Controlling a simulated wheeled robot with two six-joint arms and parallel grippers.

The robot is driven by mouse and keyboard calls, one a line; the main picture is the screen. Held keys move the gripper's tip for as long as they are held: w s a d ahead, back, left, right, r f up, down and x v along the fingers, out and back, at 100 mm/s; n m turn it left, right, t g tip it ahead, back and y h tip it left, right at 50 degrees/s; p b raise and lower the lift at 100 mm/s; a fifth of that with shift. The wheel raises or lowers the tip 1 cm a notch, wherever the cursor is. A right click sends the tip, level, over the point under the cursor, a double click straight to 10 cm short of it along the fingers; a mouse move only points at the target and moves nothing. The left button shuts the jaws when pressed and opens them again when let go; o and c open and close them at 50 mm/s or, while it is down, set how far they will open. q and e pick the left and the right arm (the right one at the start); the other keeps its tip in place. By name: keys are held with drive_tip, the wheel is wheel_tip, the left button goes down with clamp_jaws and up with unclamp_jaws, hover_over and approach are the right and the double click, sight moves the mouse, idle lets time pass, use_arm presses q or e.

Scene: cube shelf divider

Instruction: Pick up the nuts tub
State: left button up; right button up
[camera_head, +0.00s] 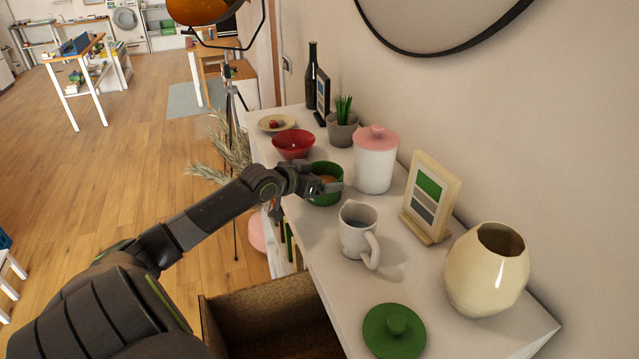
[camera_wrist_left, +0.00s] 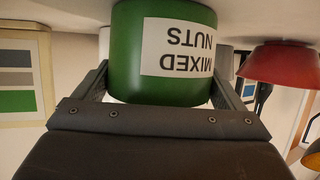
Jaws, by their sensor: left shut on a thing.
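The nuts tub is a green round tub (camera_head: 326,194) without a lid on the white shelf top, with brown contents showing inside. In the left wrist view the tub (camera_wrist_left: 130,60) carries a white label reading "MIXED NUTS", upside down in the picture. My left gripper (camera_head: 325,184) reaches in from the left and is shut on the tub, one finger on each side of it. I cannot tell whether the tub's base still touches the shelf top. A green lid with a knob (camera_head: 394,333) lies near the front of the shelf top. My right gripper is not in view.
A red bowl (camera_head: 293,145) stands behind the tub, a white canister with pink lid (camera_head: 375,165) to its right, and a white jug (camera_head: 357,232) in front. A picture frame (camera_head: 430,198) and cream vase (camera_head: 486,270) stand further right. An open drawer (camera_head: 270,320) juts out at front left.

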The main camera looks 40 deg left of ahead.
use_arm(q)
drive_tip(key=shift+r, duration=0.2)
drive_tip(key=shift+s+r, duration=0.1)
drive_tip(key=shift+r, duration=0.15)
wheel_tip(320, 180, up, 9)
drive_tip(key=b, duration=0.3)
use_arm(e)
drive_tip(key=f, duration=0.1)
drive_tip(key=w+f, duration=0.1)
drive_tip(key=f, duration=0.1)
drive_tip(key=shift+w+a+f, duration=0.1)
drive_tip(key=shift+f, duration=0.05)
